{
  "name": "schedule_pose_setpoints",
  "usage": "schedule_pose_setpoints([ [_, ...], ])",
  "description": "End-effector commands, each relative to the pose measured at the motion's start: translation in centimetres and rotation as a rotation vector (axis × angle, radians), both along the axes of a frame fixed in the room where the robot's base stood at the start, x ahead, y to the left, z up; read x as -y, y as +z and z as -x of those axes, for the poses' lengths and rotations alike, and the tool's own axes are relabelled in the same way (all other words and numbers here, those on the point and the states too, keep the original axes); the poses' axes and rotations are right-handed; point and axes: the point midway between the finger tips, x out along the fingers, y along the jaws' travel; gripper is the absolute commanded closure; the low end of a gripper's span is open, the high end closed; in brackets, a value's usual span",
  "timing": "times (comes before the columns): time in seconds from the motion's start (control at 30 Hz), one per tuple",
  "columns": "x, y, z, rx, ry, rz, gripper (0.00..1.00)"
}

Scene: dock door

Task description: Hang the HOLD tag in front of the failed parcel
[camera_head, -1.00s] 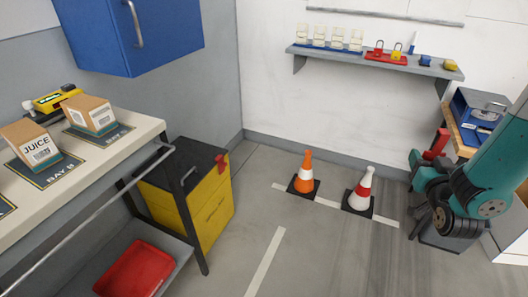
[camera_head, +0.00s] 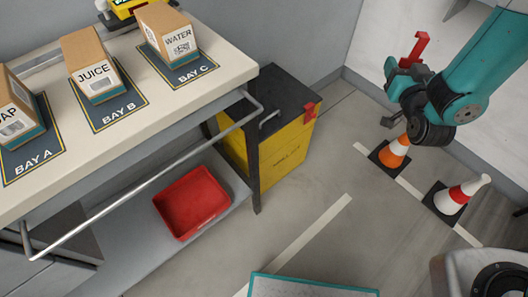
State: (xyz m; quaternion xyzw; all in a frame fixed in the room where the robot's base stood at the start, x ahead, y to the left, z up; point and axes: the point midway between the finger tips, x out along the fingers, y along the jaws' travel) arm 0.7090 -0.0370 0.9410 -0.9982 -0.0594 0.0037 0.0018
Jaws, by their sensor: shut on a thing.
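My gripper (camera_head: 404,72) is at the upper right, shut on a red piece (camera_head: 416,48) that stands up from the jaws. It looks like the HOLD tag, but no lettering is readable. Three cardboard parcels stand on the bench: the SOAP parcel (camera_head: 14,108), partly cut off at Bay A, the JUICE parcel (camera_head: 92,66) at Bay B and the WATER parcel (camera_head: 168,32) at Bay C. No mark shows which one failed. My gripper is well right of the bench, apart from every parcel.
The bench (camera_head: 226,68) has a front rail (camera_head: 140,178) and a red bin (camera_head: 192,202) on its lower shelf. A yellow cabinet (camera_head: 285,150) stands at its right end. Two cones (camera_head: 395,152) (camera_head: 458,195) stand on the floor at right. Floor before the cabinet is clear.

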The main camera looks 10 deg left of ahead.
Motion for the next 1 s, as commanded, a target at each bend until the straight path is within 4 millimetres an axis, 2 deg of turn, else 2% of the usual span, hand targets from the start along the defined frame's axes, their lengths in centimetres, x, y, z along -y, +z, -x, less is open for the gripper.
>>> schedule_pose_setpoints([
  [0.03,-3.0,-1.1,1.0,-0.005,0.059,-0.002,0.78],
  [0.2,-12.4,-3.5,5.9,-0.018,0.256,-0.003,0.78],
  [0.27,-15.4,-4.3,8.1,-0.023,0.325,-0.002,0.78],
  [0.4,-21.3,-6.1,14.1,-0.037,0.483,0.006,0.78],
  [0.5,-24.4,-7.1,18.4,-0.043,0.582,0.013,0.78],
  [0.6,-26.4,-7.9,22.0,-0.049,0.659,0.021,0.78],
  [0.73,-27.7,-8.4,25.1,-0.053,0.722,0.029,0.78],
  [0.83,-28.1,-8.5,26.2,-0.053,0.743,0.033,0.78],
  [1.0,-28.3,-8.8,26.2,-0.054,0.744,0.033,0.78],
])
